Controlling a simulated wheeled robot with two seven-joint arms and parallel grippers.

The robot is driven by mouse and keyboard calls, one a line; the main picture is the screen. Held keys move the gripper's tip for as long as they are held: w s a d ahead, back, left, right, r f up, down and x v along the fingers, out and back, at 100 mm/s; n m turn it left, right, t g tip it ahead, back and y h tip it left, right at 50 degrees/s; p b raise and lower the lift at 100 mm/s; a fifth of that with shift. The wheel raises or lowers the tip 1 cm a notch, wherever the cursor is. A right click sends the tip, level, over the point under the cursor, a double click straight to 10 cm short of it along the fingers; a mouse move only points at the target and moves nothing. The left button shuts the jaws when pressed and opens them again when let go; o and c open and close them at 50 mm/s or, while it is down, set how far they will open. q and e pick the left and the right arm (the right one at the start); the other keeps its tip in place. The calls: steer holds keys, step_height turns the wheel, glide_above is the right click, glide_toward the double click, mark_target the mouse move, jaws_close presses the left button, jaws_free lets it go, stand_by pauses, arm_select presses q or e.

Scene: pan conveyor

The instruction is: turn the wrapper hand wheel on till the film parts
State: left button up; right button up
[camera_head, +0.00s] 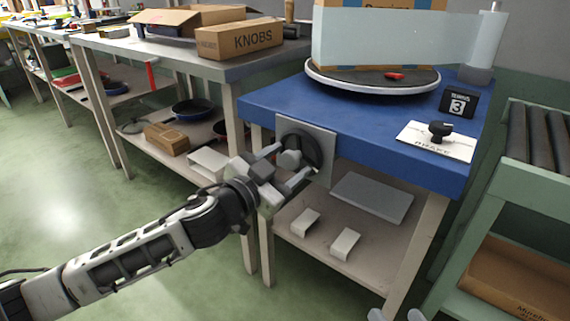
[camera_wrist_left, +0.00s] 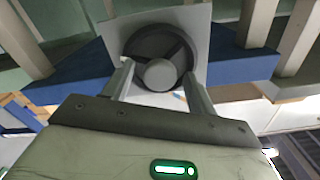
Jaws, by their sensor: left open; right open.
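The hand wheel (camera_head: 318,147) is a dark wheel with a grey hub on a pale plate at the blue wrapper table's front. It also shows in the left wrist view (camera_wrist_left: 137,49). My left gripper (camera_head: 291,165) is open in front of it, its fingers on either side of the hub (camera_wrist_left: 160,74). I cannot tell whether they touch the wheel. Pale film (camera_head: 400,38) stretches from the carton on the turntable (camera_head: 372,88) to the roll post (camera_head: 483,50) and looks unbroken. My right gripper (camera_head: 394,315) shows only its spread fingertips at the bottom edge.
A black brake knob (camera_head: 440,130) stands on a white card on the blue table (camera_head: 270,100), beside a black sign (camera_head: 457,103) reading 3. A lower shelf holds grey blocks. A roller conveyor (camera_head: 540,140) stands at right. A bench with a KNOBS box (camera_head: 240,40) stands at left.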

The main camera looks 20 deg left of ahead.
steer(key=shift+r, duration=0.1)
arm_select(q)
steer(key=c, duration=1)
arm_select(e)
steer(key=shift+w+r, duration=0.1)
steer(key=shift+r, duration=0.1)
arm_select(q)
steer(key=shift+m+p, duration=0.3)
steer(key=shift+p, duration=0.05)
steer(key=shift+r+m+p, duration=0.1)
steer(key=shift+m+p, duration=0.9)
steer(key=shift+m, duration=0.2)
steer(key=shift+m+p, duration=0.7)
steer(key=shift+m, duration=0.5)
arm_select(e)
steer(key=shift+s+d+f+n+g+h, duration=0.4)
steer(key=shift+d+f+n+h, duration=0.15)
steer(key=shift+f+n+h, duration=0.15)
